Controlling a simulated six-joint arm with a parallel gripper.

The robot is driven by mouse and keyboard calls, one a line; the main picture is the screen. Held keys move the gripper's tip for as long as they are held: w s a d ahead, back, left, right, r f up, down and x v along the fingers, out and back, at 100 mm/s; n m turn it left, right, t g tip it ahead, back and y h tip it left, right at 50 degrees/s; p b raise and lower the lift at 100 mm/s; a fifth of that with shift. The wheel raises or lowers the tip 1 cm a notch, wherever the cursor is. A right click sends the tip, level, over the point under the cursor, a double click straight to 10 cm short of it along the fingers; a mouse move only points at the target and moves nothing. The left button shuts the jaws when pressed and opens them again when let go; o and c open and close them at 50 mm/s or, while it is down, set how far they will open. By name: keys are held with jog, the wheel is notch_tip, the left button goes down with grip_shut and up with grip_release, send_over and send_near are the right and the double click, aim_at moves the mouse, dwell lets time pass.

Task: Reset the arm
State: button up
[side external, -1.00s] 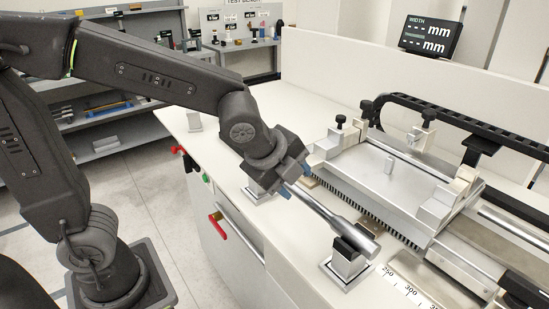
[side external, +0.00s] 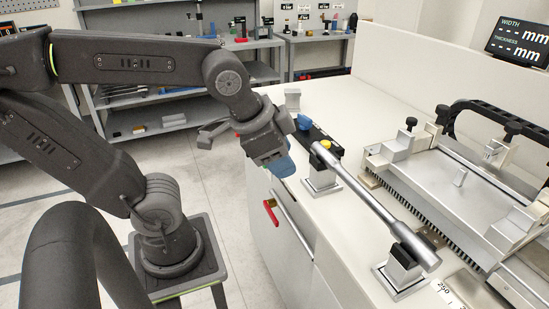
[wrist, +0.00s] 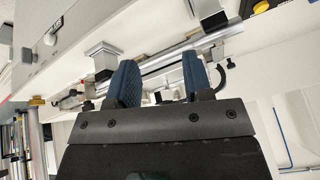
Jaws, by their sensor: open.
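My gripper (side external: 292,145) is open and empty, at the near-left edge of the white bench. It is to the left of the metal bar (side external: 370,197) and clear of it. Its blue fingers stand apart in the wrist view (wrist: 163,80), with nothing between them. The bar has thicker ends and lies across two small stands, the far stand (side external: 321,178) and the near stand (side external: 398,275).
A silver fixture with a toothed edge (side external: 455,190) is to the right of the bar. A white back panel (side external: 430,80) rises behind the bench. A red handle (side external: 271,211) sticks out from the bench front.

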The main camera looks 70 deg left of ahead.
jog(key=s+n, duration=0.1)
jog(key=n, duration=0.1)
jog(key=f+n, duration=0.1)
jog(key=shift+s+a+f+n, duration=0.15)
jog(key=shift+s+a+n, duration=0.2)
jog(key=shift+a+n, duration=0.05)
dwell(0.9)
